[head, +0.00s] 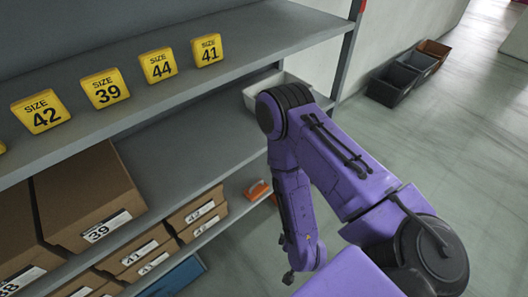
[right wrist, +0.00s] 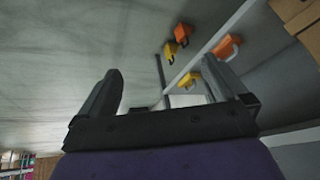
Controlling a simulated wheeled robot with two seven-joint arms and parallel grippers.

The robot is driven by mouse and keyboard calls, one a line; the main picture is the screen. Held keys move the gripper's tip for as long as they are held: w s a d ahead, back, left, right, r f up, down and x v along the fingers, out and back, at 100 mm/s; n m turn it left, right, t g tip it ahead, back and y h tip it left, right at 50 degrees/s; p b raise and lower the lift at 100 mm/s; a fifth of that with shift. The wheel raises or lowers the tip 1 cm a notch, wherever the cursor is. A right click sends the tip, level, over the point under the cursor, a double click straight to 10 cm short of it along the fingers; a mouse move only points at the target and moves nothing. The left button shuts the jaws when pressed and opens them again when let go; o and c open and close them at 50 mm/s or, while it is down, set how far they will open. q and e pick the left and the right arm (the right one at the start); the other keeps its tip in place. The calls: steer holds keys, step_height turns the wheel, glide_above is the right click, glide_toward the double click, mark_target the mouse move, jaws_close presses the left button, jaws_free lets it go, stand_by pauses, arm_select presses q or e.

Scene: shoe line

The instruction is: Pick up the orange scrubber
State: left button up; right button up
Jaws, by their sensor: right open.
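The orange scrubber (head: 257,189) lies near the right end of the lower shelf in the head view, just left of my right forearm. An orange piece with a pale curved handle, which looks like it, shows in the right wrist view (right wrist: 227,46) beyond the right-hand finger. My right gripper (right wrist: 164,68) is open with nothing between its fingers. In the head view only a small dark part of this gripper shows at the lower end of the purple arm. The left gripper is in neither view.
Cardboard boxes (head: 87,198) fill the lower shelf left of the scrubber. The upper shelf (head: 150,98) with yellow size signs hangs above. A white bin (head: 262,92) stands behind my arm. Other orange (right wrist: 183,33) and yellow (right wrist: 190,83) items show nearby.

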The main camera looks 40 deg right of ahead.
steer(key=w+a+f+m+t+h+b, duration=0.1)
steer(key=w+a+f+m+h+b, duration=0.2)
steer(key=w+f+m+b, duration=1.45)
step_height(320, 180, up, 3)
steer(key=m+g+y+b, duration=0.2)
steer(key=m+b, duration=1.9)
steer(key=m, duration=0.4)
glide_above(260, 186)
steer(key=s+a, duration=0.2)
steer(key=a, duration=0.1)
steer(key=shift+w+d, duration=0.15)
steer(key=shift+w+d+f, duration=0.1)
steer(key=shift+d+f, duration=0.05)
steer(key=b+x, duration=0.1)
steer(key=x, duration=0.1)
steer(key=shift+f, duration=0.4)
steer(key=shift+b+x, duration=0.55)
steer(key=shift+x, duration=0.5)
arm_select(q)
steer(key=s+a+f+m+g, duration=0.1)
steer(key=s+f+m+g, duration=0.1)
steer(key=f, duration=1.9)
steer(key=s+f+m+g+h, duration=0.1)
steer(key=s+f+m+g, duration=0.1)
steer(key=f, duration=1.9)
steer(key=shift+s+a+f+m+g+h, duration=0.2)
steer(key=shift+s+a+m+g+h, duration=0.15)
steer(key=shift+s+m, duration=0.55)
arm_select(e)
steer(key=shift+r, duration=0.15)
